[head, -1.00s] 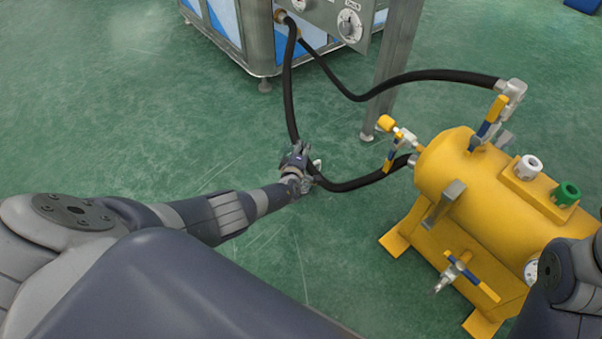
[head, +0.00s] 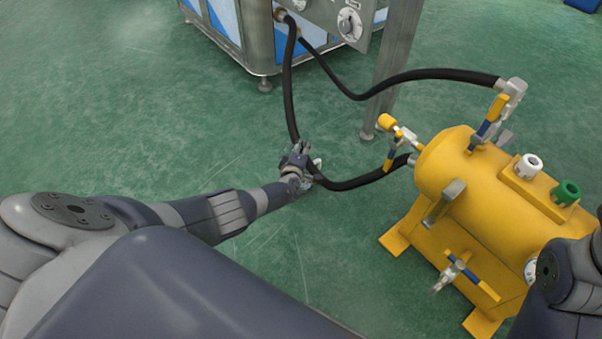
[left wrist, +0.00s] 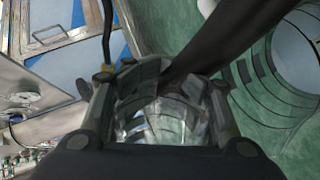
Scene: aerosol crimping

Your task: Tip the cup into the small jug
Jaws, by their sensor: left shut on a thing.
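My left gripper (head: 297,160) is out over the green floor, close to the black hose. In the left wrist view, my left gripper (left wrist: 160,98) is shut on a clear, shiny cup (left wrist: 160,122), which sits between its two fingers. In the head view the gripper mostly hides the cup, and only a small pale bit shows at its right side. I cannot tell how far the cup is tilted or what is in it. I cannot make out the small jug in either view. My right gripper is out of view; only part of that arm shows at the lower right.
A yellow tank (head: 480,190) with valves stands on the right. Black hoses (head: 290,95) run from it to a metal-framed machine (head: 250,45) at the back, one passing right by my left gripper. A grey post (head: 392,70) stands behind. The floor on the left is clear.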

